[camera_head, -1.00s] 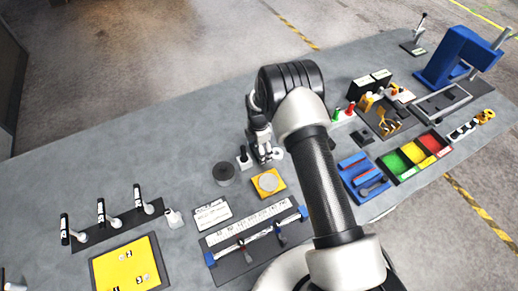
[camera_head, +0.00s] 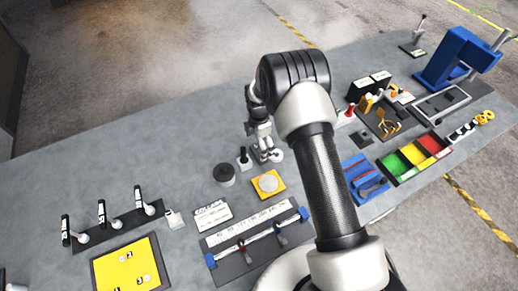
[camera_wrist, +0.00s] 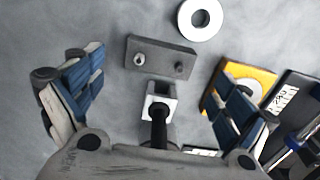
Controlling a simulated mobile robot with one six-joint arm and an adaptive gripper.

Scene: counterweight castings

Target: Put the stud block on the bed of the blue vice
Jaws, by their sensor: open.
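The stud block (camera_wrist: 160,57), a dark grey bar with two short studs on top, lies on the grey bench just beyond my fingertips in the wrist view. My gripper (camera_wrist: 155,95) is open, with one blue-padded finger on each side and nothing held between them. In the head view my gripper (camera_head: 263,148) is low over the bench, and I cannot make out the block there. A large blue frame (camera_head: 455,58) stands at the far right, with a dark grey plate (camera_head: 443,103) before it. I cannot tell for certain that this is the blue vice.
A black-handled fixture (camera_wrist: 158,108) stands between my fingers, close to the block. A pale ring (camera_wrist: 200,18) lies beyond the block. A yellow plate with a disc (camera_head: 268,183) and a dark cylinder (camera_head: 224,174) are nearby. Coloured bins (camera_head: 411,153) stand right. The bench's back left is clear.

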